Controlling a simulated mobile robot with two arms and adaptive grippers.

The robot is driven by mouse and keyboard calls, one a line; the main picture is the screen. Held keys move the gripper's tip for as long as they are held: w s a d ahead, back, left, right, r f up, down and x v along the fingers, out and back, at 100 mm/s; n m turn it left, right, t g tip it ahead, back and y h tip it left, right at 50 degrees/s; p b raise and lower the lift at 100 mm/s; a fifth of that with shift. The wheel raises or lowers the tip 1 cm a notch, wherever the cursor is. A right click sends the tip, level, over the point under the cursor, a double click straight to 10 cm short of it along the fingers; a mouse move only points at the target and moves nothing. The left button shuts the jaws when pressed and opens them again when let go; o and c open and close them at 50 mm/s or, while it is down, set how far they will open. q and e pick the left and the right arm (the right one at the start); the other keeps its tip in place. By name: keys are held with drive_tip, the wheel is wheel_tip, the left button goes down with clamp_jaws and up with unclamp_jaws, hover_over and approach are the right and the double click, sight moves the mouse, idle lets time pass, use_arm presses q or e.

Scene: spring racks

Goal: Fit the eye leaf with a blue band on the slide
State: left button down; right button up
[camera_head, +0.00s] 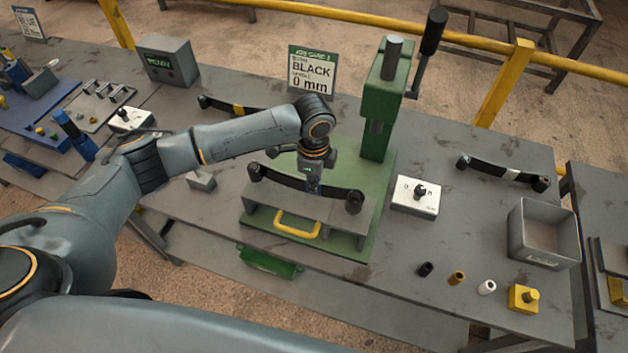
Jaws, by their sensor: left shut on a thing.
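A dark eye leaf (283,182) with a rolled eye at each end lies across the grey slide (268,218) of the green press. My left gripper (313,185) comes down from above and is shut on the middle of this leaf. A bluish patch shows at the grip, but the fingers cover most of it, so I cannot be sure of the band. The leaf is at or just above the slide; I cannot tell if it is seated. The slide has a yellow handle (298,224) at its front. My right gripper is not in view.
The press column (381,110) stands behind the slide. A yellow-banded leaf (220,104) lies behind my arm; a white-banded leaf (490,167) lies right. A switch box (415,197), grey bin (544,233) and small bushings (456,278) stand at right.

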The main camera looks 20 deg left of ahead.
use_arm(q)
drive_tip(key=shift+f, duration=0.45)
idle(0.3)
drive_tip(key=c, duration=1.4)
unclamp_jaws()
drive_tip(key=o, duration=0.4)
drive_tip(key=shift+s+f, duration=0.1)
drive_tip(key=shift+f, duration=0.05)
drive_tip(key=shift+o, duration=0.2)
drive_tip(key=shift+r, duration=3.6)
